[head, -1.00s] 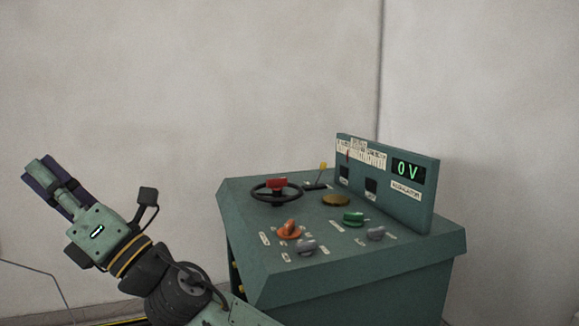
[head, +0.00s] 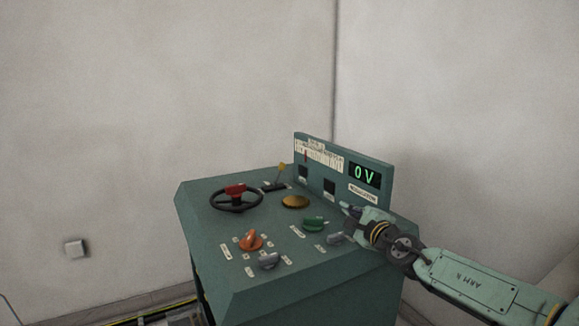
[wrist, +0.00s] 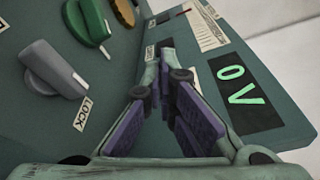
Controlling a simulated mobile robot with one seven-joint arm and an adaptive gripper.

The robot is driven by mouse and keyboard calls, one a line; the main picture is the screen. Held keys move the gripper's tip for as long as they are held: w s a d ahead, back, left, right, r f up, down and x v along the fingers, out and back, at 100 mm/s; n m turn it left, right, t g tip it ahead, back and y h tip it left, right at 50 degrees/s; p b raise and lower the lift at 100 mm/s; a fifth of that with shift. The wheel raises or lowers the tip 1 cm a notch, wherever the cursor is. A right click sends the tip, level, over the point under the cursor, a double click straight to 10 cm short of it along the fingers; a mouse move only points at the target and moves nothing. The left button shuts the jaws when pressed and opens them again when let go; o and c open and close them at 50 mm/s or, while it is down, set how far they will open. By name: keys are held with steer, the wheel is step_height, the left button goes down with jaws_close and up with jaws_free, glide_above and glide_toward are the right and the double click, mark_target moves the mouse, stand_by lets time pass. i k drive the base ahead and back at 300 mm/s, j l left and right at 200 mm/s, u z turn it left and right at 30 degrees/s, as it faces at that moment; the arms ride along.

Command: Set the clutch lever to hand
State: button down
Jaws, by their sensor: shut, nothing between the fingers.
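A small lever with a yellow knob (head: 282,167) stands in a dark slot at the back left of the green console top, behind the handwheel. It looks like the clutch lever, but its label is too small to read. My gripper (head: 346,207) is over the right part of the console, close to the upright display panel and well to the right of the lever. In the wrist view its fingers (wrist: 165,46) are together with nothing between them. The yellow knob does not show in the wrist view.
The console (head: 225,275) carries a black handwheel with a red hub (head: 235,191), an orange knob (head: 251,240), grey knobs (head: 268,261), a green knob (head: 314,224) and a brass disc (head: 296,202). The upright panel shows "0 V" (head: 365,175). Open air lies above the console.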

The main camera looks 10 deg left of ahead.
mark_target(281, 165)
steer(key=i+j, duration=0.7)
steer(key=j, duration=0.1)
